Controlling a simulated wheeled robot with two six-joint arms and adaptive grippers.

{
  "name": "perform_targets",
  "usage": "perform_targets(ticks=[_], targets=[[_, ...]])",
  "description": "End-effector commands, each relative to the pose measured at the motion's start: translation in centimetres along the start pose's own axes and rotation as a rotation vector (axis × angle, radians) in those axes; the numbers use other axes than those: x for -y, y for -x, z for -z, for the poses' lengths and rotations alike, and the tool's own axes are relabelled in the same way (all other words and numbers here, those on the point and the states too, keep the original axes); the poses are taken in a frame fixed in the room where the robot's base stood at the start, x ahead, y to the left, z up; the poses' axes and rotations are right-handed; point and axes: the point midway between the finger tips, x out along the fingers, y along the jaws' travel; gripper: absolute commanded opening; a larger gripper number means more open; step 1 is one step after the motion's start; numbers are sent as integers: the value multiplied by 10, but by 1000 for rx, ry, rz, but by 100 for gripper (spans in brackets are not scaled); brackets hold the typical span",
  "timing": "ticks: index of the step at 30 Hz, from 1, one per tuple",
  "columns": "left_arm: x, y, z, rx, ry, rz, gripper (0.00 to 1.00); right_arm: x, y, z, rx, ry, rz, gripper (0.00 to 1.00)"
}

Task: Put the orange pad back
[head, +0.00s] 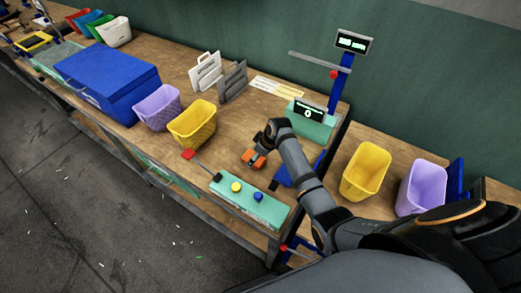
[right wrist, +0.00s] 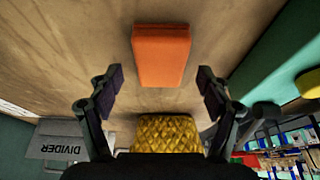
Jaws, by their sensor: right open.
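The orange pad (head: 249,157) lies on the wooden bench top, partly hidden by my right gripper in the head view. In the right wrist view the pad (right wrist: 161,55) is a plain orange block, lying flat ahead of the fingers. My right gripper (right wrist: 160,78) is open, with one finger to each side of the pad's line and nothing between them. In the head view my right gripper (head: 258,160) is low over the bench at the pad. I cannot tell the exact gap between them. My left gripper is not in view.
A green control panel (head: 262,210) with yellow and blue buttons lies in front of the pad. A yellow bin (head: 192,124) and purple bin (head: 157,107) stand left. More bins (head: 366,172) stand right.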

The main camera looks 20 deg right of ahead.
Motion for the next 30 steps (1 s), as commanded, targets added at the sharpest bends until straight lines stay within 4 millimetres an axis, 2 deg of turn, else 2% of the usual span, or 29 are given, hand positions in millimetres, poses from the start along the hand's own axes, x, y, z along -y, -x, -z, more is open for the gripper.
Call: perform_targets(ticks=[6,12,17,30], targets=[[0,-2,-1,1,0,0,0,-1,55,0,-3,3,-5,78],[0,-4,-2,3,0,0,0,0,89,0,-2,2,-1,78],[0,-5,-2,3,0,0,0,0,99,0,0,1,0,78],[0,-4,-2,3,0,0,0,0,99,0,-1,1,1,78]])
